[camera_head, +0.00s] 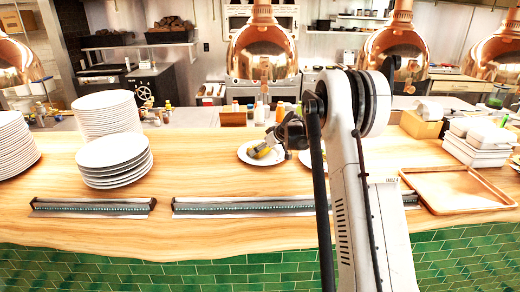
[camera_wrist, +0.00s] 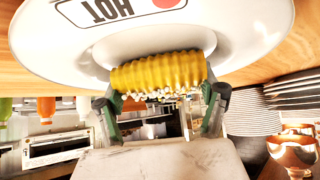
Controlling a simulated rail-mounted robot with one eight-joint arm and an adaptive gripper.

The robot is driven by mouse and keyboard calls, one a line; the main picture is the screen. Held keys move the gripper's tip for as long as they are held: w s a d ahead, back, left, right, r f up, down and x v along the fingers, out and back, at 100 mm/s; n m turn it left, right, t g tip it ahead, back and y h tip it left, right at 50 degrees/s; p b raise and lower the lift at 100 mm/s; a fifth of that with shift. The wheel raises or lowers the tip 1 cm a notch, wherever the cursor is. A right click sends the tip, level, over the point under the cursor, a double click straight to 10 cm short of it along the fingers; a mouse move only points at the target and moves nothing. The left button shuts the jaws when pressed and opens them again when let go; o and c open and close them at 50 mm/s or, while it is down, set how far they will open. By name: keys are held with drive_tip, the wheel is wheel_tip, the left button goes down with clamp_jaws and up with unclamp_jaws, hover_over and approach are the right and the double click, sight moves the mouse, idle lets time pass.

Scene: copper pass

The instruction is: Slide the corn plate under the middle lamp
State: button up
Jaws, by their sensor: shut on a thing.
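The corn plate (camera_head: 245,156) is a round white plate flat on the wooden counter, left of my arm. A yellow corn cob (camera_head: 261,152) lies on it. In the wrist view the plate (camera_wrist: 235,40) fills the top, with a "HOT" label upside down, and the corn (camera_wrist: 160,73) spans between my fingers. My gripper (camera_wrist: 162,100) is shut on the corn, one finger at each end. In the head view my gripper (camera_head: 272,146) is over the plate's right part. Copper lamps hang above; one lamp (camera_head: 262,55) appears straight above the plate in the picture.
Another white plate (camera_head: 306,159) shows partly behind my arm. Plate stacks (camera_head: 115,160) stand at left. A wooden tray (camera_head: 458,190) and white containers (camera_head: 478,140) are at right. Dark strips (camera_head: 245,207) line the front edge. Counter between the stacks and corn plate is clear.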

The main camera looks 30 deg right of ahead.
drive_tip(key=shift+s, duration=0.3)
drive_tip(key=o, duration=1.8)
drive_tip(key=shift+o, duration=0.2)
drive_tip(key=shift+d, duration=0.1)
drive_tip(key=v, duration=1.2)
drive_tip(key=s+a+r+b, duration=0.1)
drive_tip(key=s+a, duration=0.4)
drive_tip(key=s, duration=0.6)
